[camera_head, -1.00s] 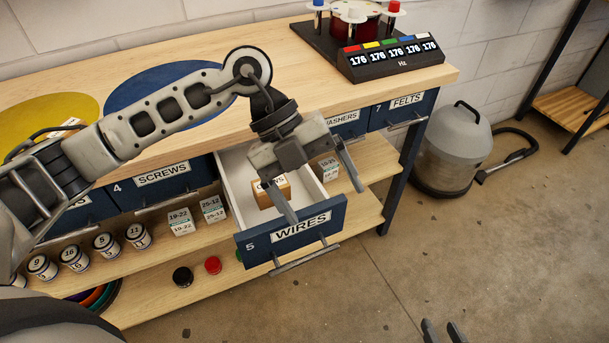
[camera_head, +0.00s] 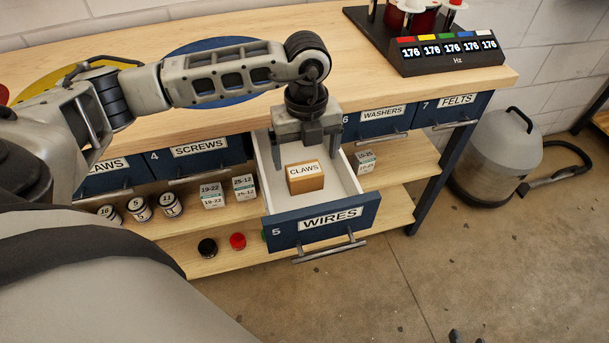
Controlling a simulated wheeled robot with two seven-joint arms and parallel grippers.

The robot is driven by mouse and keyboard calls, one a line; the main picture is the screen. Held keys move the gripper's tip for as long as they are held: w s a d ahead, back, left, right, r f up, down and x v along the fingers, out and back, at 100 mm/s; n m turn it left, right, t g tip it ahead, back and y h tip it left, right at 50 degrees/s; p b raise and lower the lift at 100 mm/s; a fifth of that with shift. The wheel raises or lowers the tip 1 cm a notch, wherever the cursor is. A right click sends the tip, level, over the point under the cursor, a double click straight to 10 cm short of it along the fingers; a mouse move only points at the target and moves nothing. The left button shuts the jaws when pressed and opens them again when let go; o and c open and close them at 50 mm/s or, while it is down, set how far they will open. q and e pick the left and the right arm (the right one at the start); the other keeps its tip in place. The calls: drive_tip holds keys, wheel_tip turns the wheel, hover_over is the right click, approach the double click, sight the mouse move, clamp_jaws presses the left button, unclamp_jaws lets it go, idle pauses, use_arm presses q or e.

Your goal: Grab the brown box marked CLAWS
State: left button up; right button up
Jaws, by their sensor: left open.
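The brown box marked CLAWS (camera_head: 306,184) sits inside the open drawer labelled WIRES (camera_head: 347,214), with its label facing up toward me. The drawer has a blue front and a white inside. My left gripper (camera_head: 307,160) is open and points down over the drawer, just behind and above the box. Its fingers are apart with nothing between them, and I cannot tell the exact height gap to the box. Dark fingertips of my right gripper (camera_head: 467,338) show at the bottom edge; most of it is out of frame.
Shut drawers SCREWS (camera_head: 199,149), WASHERS (camera_head: 382,112) and FELTS (camera_head: 456,101) flank the open one under the wooden benchtop (camera_head: 130,60). A grey vacuum (camera_head: 497,150) stands right.

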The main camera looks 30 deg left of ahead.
sight(304, 169)
use_arm(q)
drive_tip(key=f, duration=0.5)
drive_tip(key=shift+s+f, duration=0.2)
drive_tip(key=c, duration=1.1)
